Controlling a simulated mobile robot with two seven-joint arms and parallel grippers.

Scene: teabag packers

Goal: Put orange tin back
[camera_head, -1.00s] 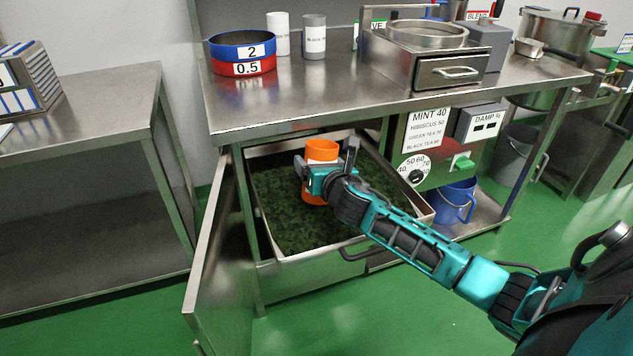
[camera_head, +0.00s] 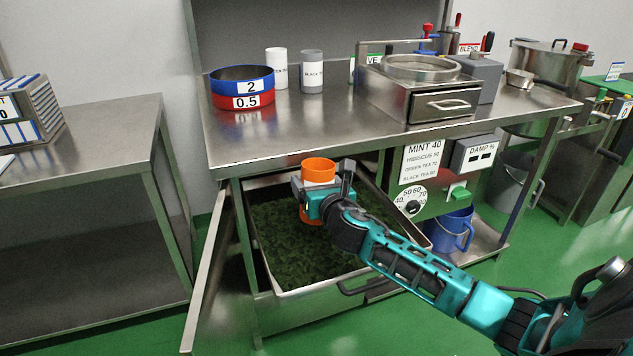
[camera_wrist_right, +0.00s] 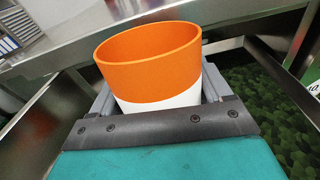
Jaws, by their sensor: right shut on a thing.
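The orange tin (camera_head: 318,170) is an open-topped cylinder with a white band. My right gripper (camera_head: 320,192) is shut around it and holds it nearly upright above the open drawer of dark green leaves, close to the front edge of the bench top. In the right wrist view the tin (camera_wrist_right: 150,62) sits between the fingers of the gripper (camera_wrist_right: 155,95), its rim tilted slightly. A white tin (camera_head: 277,68) and a grey tin (camera_head: 312,72) stand on the bench top (camera_head: 310,118) at the back. My left gripper is not in view.
The leaf drawer (camera_head: 262,264) is pulled out below the bench, with an open door (camera_head: 208,275) at its left. Blue and red sieve rings (camera_head: 242,88) stand on the bench's left; a steel sifter box (camera_head: 398,92) stands right. The bench's front middle is clear.

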